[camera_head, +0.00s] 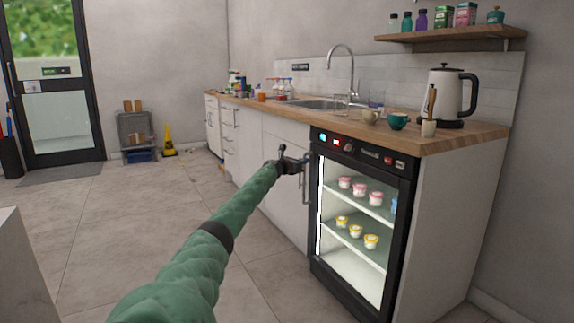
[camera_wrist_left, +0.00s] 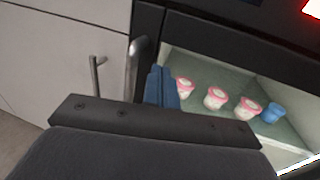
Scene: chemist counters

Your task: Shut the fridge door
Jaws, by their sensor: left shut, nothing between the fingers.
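The fridge (camera_head: 360,240) is a black-framed, lit under-counter unit at the right of the head view. Its door looks flush with the frame; I cannot tell whether a small gap is left. The fridge handle (camera_head: 305,182) is a grey vertical bar at the door's left edge, and it also shows in the left wrist view (camera_wrist_left: 132,62). My left gripper (camera_head: 292,160) is shut and empty, just left of the handle's upper part; I cannot tell whether it touches. In the left wrist view the blue fingers (camera_wrist_left: 160,87) are in front of the fridge's left side. My right gripper is not in view.
Pink-lidded and yellow-lidded cups (camera_head: 360,190) stand on the fridge shelves. White cabinets (camera_head: 285,145) with bar handles adjoin on the left. The wooden counter (camera_head: 425,142) above holds a kettle (camera_head: 447,95) and cups. The floor (camera_head: 130,230) at left is clear.

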